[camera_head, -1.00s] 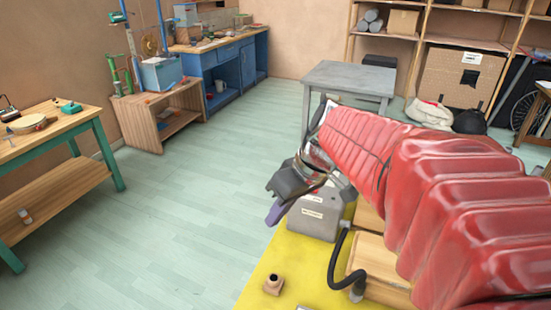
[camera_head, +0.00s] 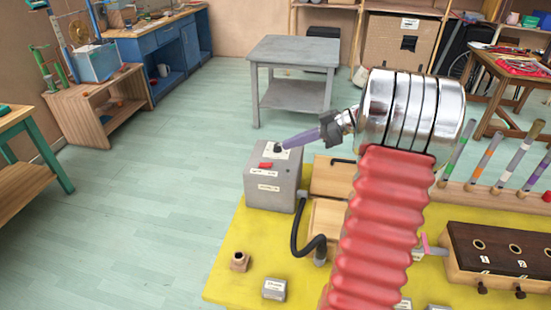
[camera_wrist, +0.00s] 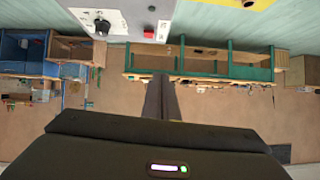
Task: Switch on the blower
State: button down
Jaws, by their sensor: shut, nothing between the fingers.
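The blower is a grey box (camera_head: 262,184) on the left part of the yellow board, with a black hose at its side. It has a red switch (camera_head: 265,165), a black knob (camera_head: 278,149) and white labels. My gripper (camera_head: 285,144) is shut and empty; its purple fingers reach left over the box top, and their tips appear close to the knob. I cannot tell whether the fingers touch anything.
The yellow board (camera_head: 225,270) also holds a small brown fitting (camera_head: 239,262), a grey block (camera_head: 274,289), wooden blocks, a dark holed box (camera_head: 500,250) and a rack of coloured tubes (camera_head: 500,165). A grey table (camera_head: 293,50) stands behind. Floor left of the board is clear.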

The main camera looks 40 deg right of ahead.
jog(key=d, duration=0.2)
jog(key=d+t, duration=0.1)
jog(key=shift+s+d+f, duration=0.15)
jog(key=shift+d+f, duration=0.1)
jog(key=shift+f, duration=0.05)
send_over(276, 168)
notch_tip(276, 168, down, 4)
jog(key=shift+a+f, duration=0.1)
jog(key=shift+a, duration=0.05)
notch_tip(276, 168, down, 3)
jog(key=shift+f, duration=0.6)
